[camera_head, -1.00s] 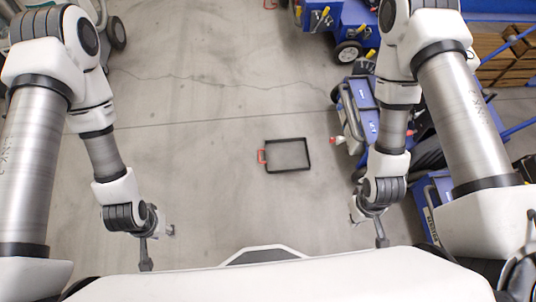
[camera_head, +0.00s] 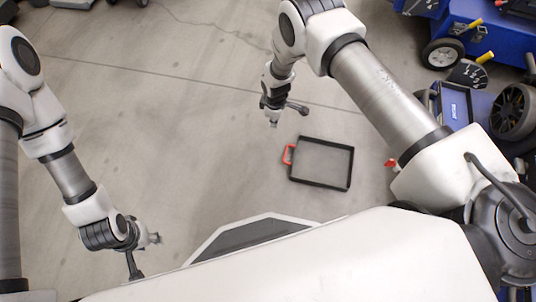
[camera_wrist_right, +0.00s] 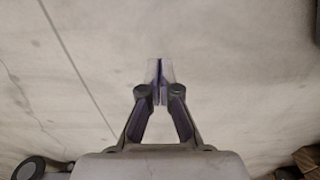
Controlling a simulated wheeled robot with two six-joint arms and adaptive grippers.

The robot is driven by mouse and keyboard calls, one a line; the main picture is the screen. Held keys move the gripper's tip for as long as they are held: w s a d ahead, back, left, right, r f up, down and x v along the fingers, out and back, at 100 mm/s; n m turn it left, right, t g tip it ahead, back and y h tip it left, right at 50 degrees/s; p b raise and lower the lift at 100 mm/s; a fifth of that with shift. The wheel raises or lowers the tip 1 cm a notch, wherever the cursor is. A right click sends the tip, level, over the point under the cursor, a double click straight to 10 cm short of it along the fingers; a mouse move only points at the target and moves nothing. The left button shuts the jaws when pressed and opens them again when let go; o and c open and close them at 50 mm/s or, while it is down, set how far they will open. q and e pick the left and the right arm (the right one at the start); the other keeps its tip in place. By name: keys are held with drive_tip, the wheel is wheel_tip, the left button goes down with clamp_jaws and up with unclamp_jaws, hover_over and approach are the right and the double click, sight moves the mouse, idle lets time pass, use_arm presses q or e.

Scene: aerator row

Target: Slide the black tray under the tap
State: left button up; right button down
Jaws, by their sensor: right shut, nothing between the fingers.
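The black tray (camera_head: 351,168) lies flat on the concrete floor in the head view, with a red handle (camera_head: 288,154) on its left side. My right gripper (camera_head: 273,122) is shut and empty, above and left of the handle in the picture and apart from it. In the right wrist view its fingertips (camera_wrist_right: 160,70) meet over bare floor, and the tray is out of that view. A small red part (camera_head: 391,163), possibly of the tap, shows right of the tray; my right arm hides what is around it. My left gripper (camera_head: 155,239) is at lower left, away from the tray; its jaws are too small to read.
Blue wheeled machines (camera_head: 470,35) stand at the upper right, with a black wheel (camera_head: 513,110) near my right arm. The floor (camera_head: 180,120) left of and around the tray is clear. Dark wheels show at the top left.

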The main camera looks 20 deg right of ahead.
drive_tip(key=b, duration=0.5)
hover_over(270, 154)
wheel_tip(270, 154, down, 10)
wheel_tip(270, 154, down, 11)
drive_tip(key=b, duration=0.6)
drive_tip(key=shift+d, duration=0.1)
drive_tip(key=d, duration=0.1)
drive_tip(key=s+d, duration=0.1)
drive_tip(key=shift+s+d+r, duration=0.3)
drive_tip(key=shift+d+r, duration=0.05)
drive_tip(key=shift+r, duration=0.05)
drive_tip(key=shift+s+d+r, duration=0.1)
drive_tip(key=shift+s+d, duration=0.1)
drive_tip(key=shift+d, duration=0.15)
use_arm(q)
wheel_tip(270, 154, down, 15)
use_arm(e)
drive_tip(key=shift+s+d, duration=0.1)
